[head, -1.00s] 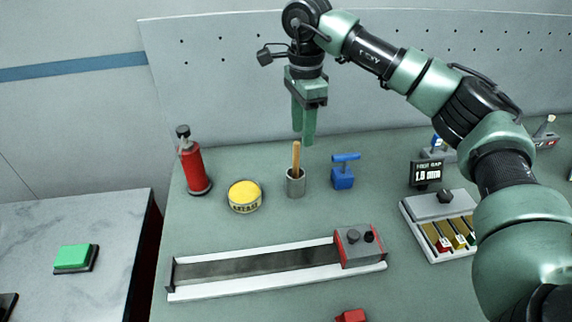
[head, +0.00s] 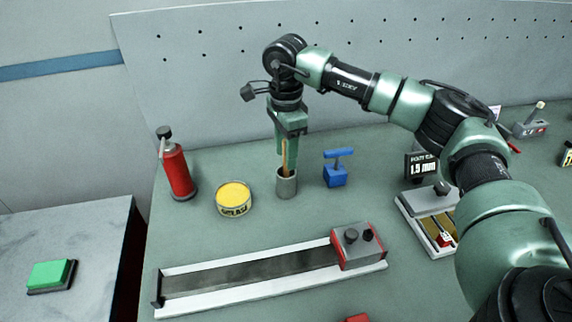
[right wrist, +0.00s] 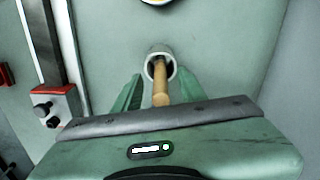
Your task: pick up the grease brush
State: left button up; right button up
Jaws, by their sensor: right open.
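The grease brush (head: 285,160) stands in a grey cup (head: 286,187) on the green bench, its wooden handle upward. In the right wrist view the handle (right wrist: 160,88) rises out of the cup (right wrist: 160,62) between the two fingers. My right gripper (head: 287,165) points down over the cup, open, with its fingers around the upper handle. In the right wrist view a finger of the right gripper (right wrist: 160,88) shows on each side of the handle. The brush's lower end is hidden in the cup. My left gripper is not in view.
A yellow grease tin (head: 234,198) stands left of the cup, with a red cylinder (head: 177,170) beyond it. A blue clamp-like tool (head: 337,170) stands close on the right. A long rail (head: 240,288) with a grey-red block (head: 357,246) lies in front.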

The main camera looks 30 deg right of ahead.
notch_tip(320, 180, down, 2)
jog(key=shift+f, duration=0.2)
grip_shut()
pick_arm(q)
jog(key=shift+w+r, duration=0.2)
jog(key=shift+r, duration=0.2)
pick_arm(e)
jog(key=shift+r, duration=0.1)
